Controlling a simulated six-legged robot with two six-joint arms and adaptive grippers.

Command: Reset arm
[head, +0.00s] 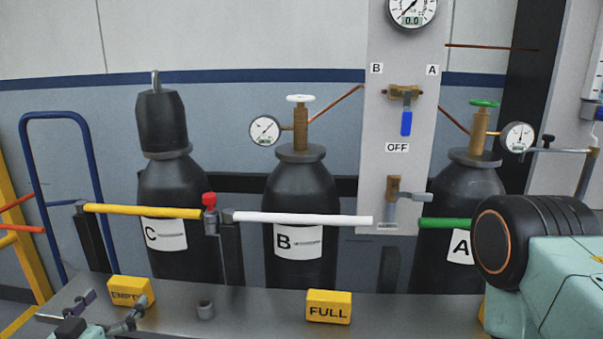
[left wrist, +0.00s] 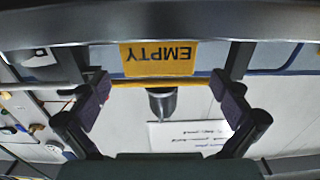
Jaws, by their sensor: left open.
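My left gripper (head: 115,301) is low at the left of the head view, by the front of the grey shelf. Its two fingers are spread and hold nothing. In the left wrist view the open fingers (left wrist: 165,104) stand either side of a clear gap. A yellow block marked EMPTY (head: 130,291) sits on the shelf close beyond the fingers. It also shows upside down in the left wrist view (left wrist: 158,60), unheld. My right gripper is not in view; only a thick arm part of mine fills the lower right.
The grey shelf (head: 250,315) carries a yellow FULL block (head: 328,307). Behind it stand dark cylinders C (head: 175,190), B (head: 300,195) and A (head: 465,185). A yellow bar (head: 140,211) and a white bar (head: 300,218) cross in front. A blue frame (head: 65,115) stands left.

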